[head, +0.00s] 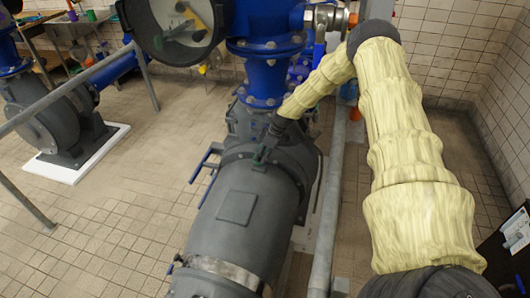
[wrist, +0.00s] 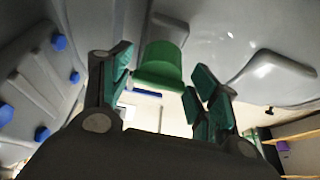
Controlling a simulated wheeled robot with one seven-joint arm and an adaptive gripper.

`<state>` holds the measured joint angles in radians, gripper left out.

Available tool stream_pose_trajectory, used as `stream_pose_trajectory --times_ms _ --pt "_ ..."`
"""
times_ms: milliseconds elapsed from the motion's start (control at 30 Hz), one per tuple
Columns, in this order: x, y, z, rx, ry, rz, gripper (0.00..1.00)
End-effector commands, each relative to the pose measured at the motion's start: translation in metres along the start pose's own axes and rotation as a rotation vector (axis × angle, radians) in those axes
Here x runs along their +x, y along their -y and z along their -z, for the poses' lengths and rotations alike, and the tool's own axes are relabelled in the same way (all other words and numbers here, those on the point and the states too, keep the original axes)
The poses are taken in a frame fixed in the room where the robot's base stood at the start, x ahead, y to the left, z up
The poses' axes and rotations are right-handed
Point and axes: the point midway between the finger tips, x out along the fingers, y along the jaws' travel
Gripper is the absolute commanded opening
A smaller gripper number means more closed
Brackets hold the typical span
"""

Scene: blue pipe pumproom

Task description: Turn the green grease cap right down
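The green grease cap (wrist: 161,62) shows in the wrist view, on the grey metal housing. My gripper (wrist: 158,78) is open, with one finger on each side of the cap. A narrow gap shows between the left finger and the cap. The right fingertip is close to the cap's lower right edge, and I cannot tell if it touches. In the head view my gripper (head: 266,146) reaches down to the top of the grey pump body (head: 250,208). The cap cannot be told apart from the gripper's green pads there.
A blue pipe column (head: 267,72) and a large round gauge (head: 178,28) stand just behind and left of my gripper. A grey handrail (head: 328,210) runs along the right of the pump. Open tiled floor (head: 110,225) lies to the left.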

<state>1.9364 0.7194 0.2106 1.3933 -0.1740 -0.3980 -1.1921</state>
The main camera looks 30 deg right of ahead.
Motion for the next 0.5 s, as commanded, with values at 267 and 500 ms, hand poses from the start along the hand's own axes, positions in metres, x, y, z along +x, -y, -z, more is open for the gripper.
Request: stream_pose_trajectory --times_ms 267,500 --pt "-0.008 -0.0058 0.0107 -0.005 -0.006 -0.026 0.33" --pt "-0.0046 -0.0105 0.0068 -0.003 -0.016 -0.012 0.33"
